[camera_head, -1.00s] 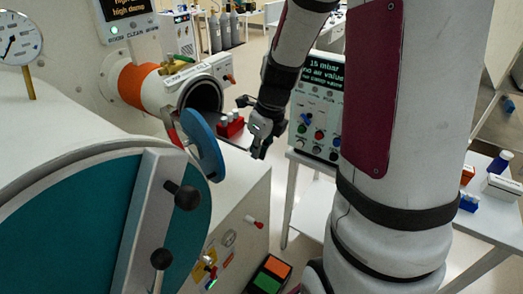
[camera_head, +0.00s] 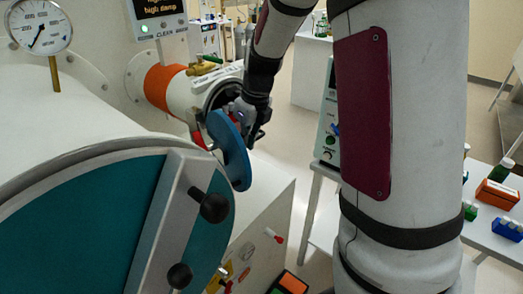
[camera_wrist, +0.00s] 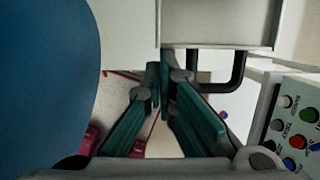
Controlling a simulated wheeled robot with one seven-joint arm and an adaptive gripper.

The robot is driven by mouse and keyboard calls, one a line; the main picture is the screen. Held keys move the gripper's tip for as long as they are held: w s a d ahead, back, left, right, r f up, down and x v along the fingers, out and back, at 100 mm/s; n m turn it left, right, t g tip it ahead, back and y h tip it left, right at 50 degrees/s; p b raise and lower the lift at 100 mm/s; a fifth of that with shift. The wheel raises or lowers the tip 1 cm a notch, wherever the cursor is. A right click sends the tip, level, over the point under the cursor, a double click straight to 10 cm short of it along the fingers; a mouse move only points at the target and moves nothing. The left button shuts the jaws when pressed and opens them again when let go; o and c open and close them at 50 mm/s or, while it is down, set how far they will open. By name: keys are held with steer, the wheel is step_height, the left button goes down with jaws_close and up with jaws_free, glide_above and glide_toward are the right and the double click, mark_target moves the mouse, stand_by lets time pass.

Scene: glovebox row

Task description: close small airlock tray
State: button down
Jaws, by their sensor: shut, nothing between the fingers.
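The small airlock (camera_head: 208,88) is a white tube with an orange band, its round blue door (camera_head: 228,150) swung open in front of its mouth. My gripper (camera_head: 250,132) is at the mouth, just right of the door, and hides most of the opening and the tray. In the wrist view my gripper's fingers (camera_wrist: 163,82) are together and empty. Ahead of them is a pale flat-faced part (camera_wrist: 215,24) with a black handle (camera_wrist: 238,72), apparently the tray front; whether the fingertips touch it I cannot tell. The blue door (camera_wrist: 48,80) fills the left side there.
The large teal door (camera_head: 75,230) with black knobs stands at front left. A control panel (camera_wrist: 298,128) is close on the right in the wrist view. A side table (camera_head: 490,235) with small boxes is at the right.

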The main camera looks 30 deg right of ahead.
steer(key=shift+w+a+b, duration=0.15)
steer(key=shift+w+a, duration=0.15)
steer(key=shift+w, duration=0.45)
steer(key=shift+w+a+b, duration=0.15)
steer(key=shift+w+a, duration=0.1)
steer(key=shift+w, duration=0.55)
steer(key=shift+w+a+b, duration=0.15)
steer(key=shift+w+a, duration=0.15)
steer(key=shift+w, duration=0.45)
